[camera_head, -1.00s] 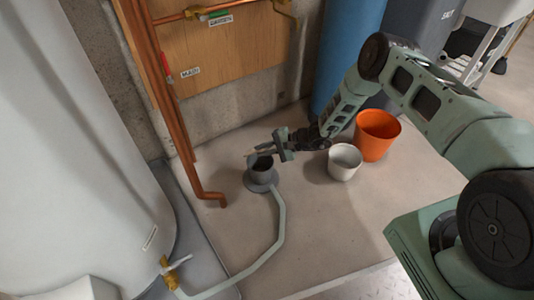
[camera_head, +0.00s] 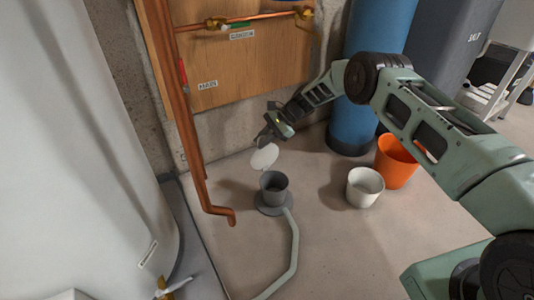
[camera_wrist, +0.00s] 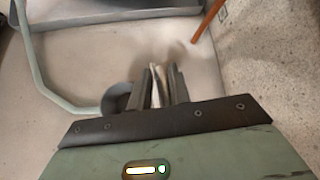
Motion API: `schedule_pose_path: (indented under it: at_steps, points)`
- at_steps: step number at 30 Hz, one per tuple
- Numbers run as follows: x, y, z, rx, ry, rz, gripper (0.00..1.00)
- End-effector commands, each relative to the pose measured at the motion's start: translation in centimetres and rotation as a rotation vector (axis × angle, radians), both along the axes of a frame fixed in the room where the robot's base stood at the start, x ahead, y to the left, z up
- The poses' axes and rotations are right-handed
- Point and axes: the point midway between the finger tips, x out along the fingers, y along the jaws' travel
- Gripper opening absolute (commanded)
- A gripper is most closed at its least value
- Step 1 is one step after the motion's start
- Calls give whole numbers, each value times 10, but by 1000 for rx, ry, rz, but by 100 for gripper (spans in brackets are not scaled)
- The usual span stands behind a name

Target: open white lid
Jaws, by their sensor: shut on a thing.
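The white lid (camera_head: 265,158) is a thin round disc, tilted, hanging from my gripper (camera_head: 268,136) in the head view. My gripper is shut on the lid, above and slightly behind the grey cup-like drain (camera_head: 273,188). The drain stands on the floor with its top uncovered and its inside dark. The lid is apart from the drain. In the wrist view the lid (camera_wrist: 156,88) shows edge-on between the two fingers, and part of the drain (camera_wrist: 116,97) shows to their left.
A pale hose (camera_head: 288,255) runs from the drain's base toward the front. A copper pipe (camera_head: 205,190) stands left of it. A white bucket (camera_head: 364,188) and an orange bucket (camera_head: 396,162) stand right. A blue cylinder (camera_head: 352,120) stands behind. Bare floor lies between drain and buckets.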

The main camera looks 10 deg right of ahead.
Motion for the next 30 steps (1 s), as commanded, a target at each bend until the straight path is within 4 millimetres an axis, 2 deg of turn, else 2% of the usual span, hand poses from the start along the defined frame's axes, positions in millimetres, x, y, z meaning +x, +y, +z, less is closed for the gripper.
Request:
schedule_pose_path:
  at_steps: [3,9,26,27,30]
  points:
    - [12,4,-5,1,-15,-2,0]
    - [21,7,-4,0,-14,-3,0]
    - [25,9,-2,2,-13,-4,0]
    - [25,9,-2,2,-13,-4,30]
    - [25,9,-3,1,-11,-3,31]
